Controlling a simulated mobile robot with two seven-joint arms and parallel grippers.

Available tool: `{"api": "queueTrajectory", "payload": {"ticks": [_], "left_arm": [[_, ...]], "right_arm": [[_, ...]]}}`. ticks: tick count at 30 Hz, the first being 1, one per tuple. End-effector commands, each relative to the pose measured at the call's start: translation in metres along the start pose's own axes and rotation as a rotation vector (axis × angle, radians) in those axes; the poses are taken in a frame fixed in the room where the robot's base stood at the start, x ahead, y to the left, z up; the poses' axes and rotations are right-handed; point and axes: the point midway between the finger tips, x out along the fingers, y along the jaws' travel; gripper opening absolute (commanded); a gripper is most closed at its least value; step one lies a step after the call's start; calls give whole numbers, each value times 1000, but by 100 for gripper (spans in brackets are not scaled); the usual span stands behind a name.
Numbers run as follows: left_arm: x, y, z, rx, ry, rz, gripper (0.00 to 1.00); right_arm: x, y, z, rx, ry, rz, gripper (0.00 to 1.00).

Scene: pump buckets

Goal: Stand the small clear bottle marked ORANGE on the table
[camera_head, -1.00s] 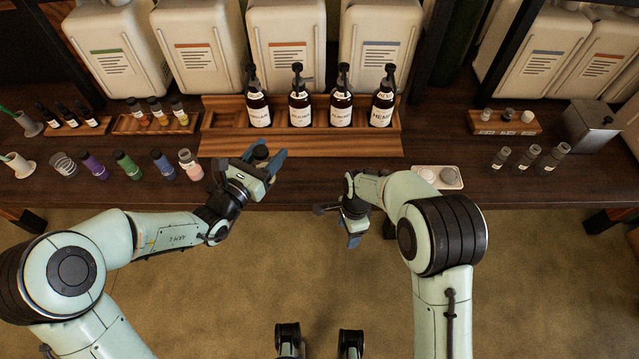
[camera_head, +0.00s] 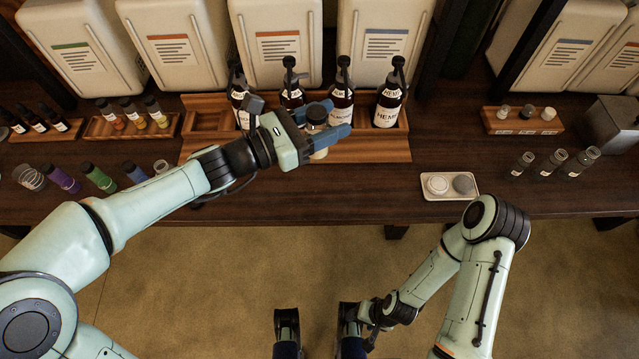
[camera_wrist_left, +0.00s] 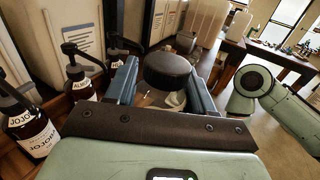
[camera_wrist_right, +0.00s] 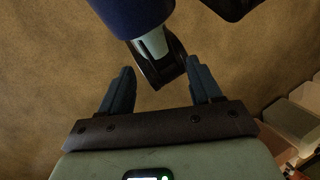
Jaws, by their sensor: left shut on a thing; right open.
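My left gripper (camera_head: 326,122) is shut on a small clear bottle with a black cap (camera_head: 317,114). It holds the bottle in front of the pump bottles, over the wooden rack. In the left wrist view the black cap (camera_wrist_left: 168,70) shows between the fingers, with the clear body partly hidden below it. I cannot read its label, so I cannot tell whether it says ORANGE. The dark wooden table (camera_head: 450,150) has bare room to the right of the rack. My right gripper (camera_wrist_right: 160,88) is open and empty, low over the floor and away from the table.
Several brown pump bottles stand in the wooden rack (camera_head: 375,150), close behind my left gripper. A white tray (camera_head: 433,194) with two round lids lies near the front edge. Small clear bottles (camera_head: 553,161) stand at right; coloured bottles (camera_head: 99,177) stand at left.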

Motion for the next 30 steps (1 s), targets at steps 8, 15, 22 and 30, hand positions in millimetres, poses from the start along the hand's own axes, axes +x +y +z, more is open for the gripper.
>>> {"api": "queueTrajectory", "payload": {"ticks": [8,15,22,30], "left_arm": [[0,0,-79,-9,5,0,17],[0,0,-134,-8,3,1,17],[0,0,-151,-3,0,1,17],[-1,0,-188,-6,2,3,17]], "right_arm": [[18,3,-10,-3,25,-4,64],[31,9,-36,3,93,-2,64],[34,11,-46,6,121,-1,64],[44,16,-65,10,168,2,64]]}}
